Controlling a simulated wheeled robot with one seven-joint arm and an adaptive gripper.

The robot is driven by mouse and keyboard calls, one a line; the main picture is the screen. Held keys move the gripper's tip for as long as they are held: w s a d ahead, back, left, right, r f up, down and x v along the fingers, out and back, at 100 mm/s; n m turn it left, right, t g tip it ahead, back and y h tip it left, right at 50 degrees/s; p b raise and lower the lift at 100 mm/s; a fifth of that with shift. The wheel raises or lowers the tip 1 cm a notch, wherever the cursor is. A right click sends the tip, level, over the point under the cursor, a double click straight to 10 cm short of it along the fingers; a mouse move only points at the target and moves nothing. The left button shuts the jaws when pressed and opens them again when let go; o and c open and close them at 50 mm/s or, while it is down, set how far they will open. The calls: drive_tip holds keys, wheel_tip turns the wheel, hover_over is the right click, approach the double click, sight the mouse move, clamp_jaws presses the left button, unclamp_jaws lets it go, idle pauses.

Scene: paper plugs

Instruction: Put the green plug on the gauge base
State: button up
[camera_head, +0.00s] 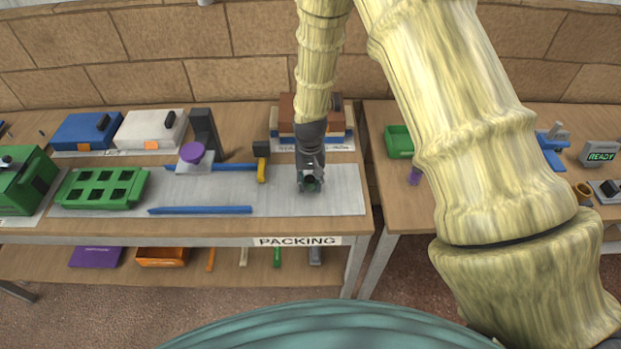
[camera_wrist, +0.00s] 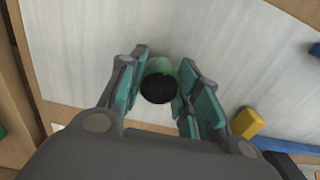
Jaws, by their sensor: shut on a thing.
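My gripper (camera_head: 310,184) is upright over the right part of the pale mat on the packing bench. In the wrist view my gripper (camera_wrist: 160,88) has its teal-padded fingers around the green plug (camera_wrist: 159,68), which has a dark round end facing the camera. The plug (camera_head: 309,186) is mostly hidden by the fingers in the head view. I cannot tell whether it touches the mat. A small pale block with a purple round top (camera_head: 193,165), apparently the gauge base, stands to the left beside a dark upright bracket (camera_head: 206,132).
Blue rails (camera_head: 200,210) lie on the mat (camera_head: 275,205), with a green tray (camera_head: 100,188) at left. A yellow-handled tool (camera_head: 261,170) stands between gripper and pale block. Stacked boxes (camera_head: 285,112) are behind. The mat is clear around my gripper.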

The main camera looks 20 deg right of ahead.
drive_tip(key=shift+f, duration=0.3)
drive_tip(key=o, duration=0.9)
drive_tip(key=shift+r, duration=0.15)
